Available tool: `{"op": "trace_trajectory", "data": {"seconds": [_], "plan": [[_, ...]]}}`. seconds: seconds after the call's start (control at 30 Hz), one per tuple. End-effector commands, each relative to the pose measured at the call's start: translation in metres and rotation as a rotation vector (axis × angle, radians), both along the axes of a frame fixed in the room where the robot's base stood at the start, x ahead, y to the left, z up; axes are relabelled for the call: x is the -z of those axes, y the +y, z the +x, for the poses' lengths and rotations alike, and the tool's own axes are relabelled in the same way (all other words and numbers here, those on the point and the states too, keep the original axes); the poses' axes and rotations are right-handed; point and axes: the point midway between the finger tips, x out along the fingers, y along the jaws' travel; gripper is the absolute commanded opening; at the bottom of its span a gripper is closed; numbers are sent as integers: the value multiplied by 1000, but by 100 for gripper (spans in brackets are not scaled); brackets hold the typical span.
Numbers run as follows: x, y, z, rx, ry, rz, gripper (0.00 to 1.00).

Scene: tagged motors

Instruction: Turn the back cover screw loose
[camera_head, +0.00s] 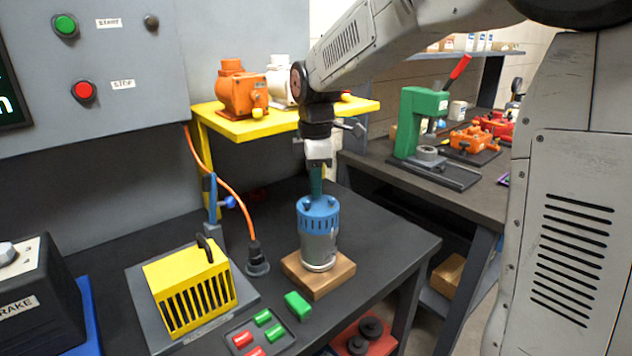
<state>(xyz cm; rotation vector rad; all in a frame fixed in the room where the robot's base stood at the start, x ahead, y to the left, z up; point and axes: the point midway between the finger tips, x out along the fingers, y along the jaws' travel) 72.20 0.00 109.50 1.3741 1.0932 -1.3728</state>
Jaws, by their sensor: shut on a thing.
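A motor (319,250) with a grey body stands upright on a wooden block (330,280). Its blue slotted back cover (318,210) is on top. My gripper (317,163) points straight down above the cover and is shut on a teal upright tool (316,182), perhaps a screwdriver. The tool's lower end reaches the top of the cover; whether it sits in a screw cannot be told. Dark spots show on the cover's top, but no back cover screw can be made out for certain.
A yellow slotted guard (190,288) and a black plug on an orange cable (256,258) stand left of the motor. A green block (298,305) and a tray with red and green pieces (264,335) lie in front. A yellow shelf (290,121) with orange and white motors is behind.

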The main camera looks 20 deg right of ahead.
Motion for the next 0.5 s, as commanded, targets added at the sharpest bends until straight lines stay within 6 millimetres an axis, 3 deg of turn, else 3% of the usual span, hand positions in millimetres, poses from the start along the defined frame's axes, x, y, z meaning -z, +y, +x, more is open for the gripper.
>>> {"op": "trace_trajectory", "data": {"seconds": [0.23,0.27,0.3,0.5], "plan": [[3,0,-1,0,7,1,0],[3,0,-1,0,6,0,23],[3,0,-1,1,6,0,34],[1,0,-1,1,3,0,37]]}}
